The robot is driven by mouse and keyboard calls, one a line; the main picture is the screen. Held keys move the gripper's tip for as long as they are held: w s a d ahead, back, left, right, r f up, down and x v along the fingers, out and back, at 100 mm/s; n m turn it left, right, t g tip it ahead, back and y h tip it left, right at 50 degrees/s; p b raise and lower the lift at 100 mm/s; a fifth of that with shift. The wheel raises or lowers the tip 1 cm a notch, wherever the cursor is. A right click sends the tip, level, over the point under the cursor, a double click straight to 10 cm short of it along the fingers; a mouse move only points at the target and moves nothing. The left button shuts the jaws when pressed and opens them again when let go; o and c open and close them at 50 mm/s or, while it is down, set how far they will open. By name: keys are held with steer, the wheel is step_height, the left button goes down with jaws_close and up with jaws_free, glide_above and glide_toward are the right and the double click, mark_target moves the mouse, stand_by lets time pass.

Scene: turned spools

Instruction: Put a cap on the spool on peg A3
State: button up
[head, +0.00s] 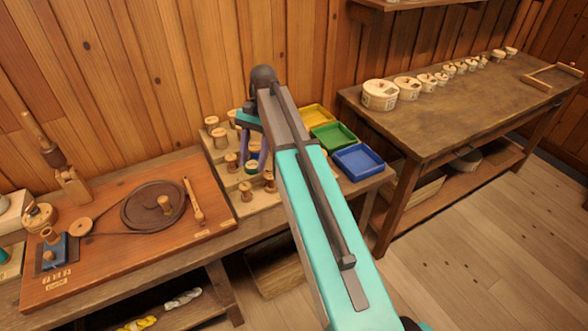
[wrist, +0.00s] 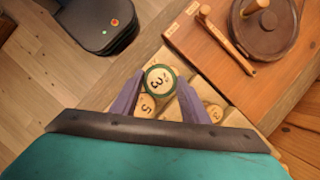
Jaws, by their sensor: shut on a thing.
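My gripper (wrist: 160,79) has its two purple fingers on either side of a round green-rimmed piece (wrist: 160,69) with a pale face and a dark mark like a 3. It is shut on this piece; I cannot tell whether it is a cap or a spool end. Just below it in the wrist view is a pale spool top (wrist: 145,105) marked like a 5, and another spool top (wrist: 213,112) is right of the right finger. In the head view my gripper (head: 254,160) is over the stepped peg rack (head: 222,183) with several wooden spools. Peg labels are unreadable, so A3 cannot be picked out.
Yellow (head: 316,116), green (head: 334,136) and blue (head: 359,161) trays stand right of the rack. A wooden board with a dark wheel (head: 140,210) lies to the left. A second table (head: 455,105) at the right holds a row of round boxes.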

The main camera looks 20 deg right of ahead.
steer(key=w+d+p, duration=0.1)
steer(key=d+p, duration=0.1)
steer(key=d, duration=1)
steer(key=shift+w+p, duration=0.4)
stand_by(3.1)
steer(key=shift+d, duration=0.35)
steer(key=shift+w+d+p, duration=0.15)
steer(key=shift+d+p, duration=0.05)
steer(key=shift+d, duration=0.6)
steer(key=shift+w+d+p, duration=0.1)
steer(key=shift+d+p, duration=0.1)
steer(key=shift+d, duration=0.6)
steer(key=shift+s, duration=0.1)
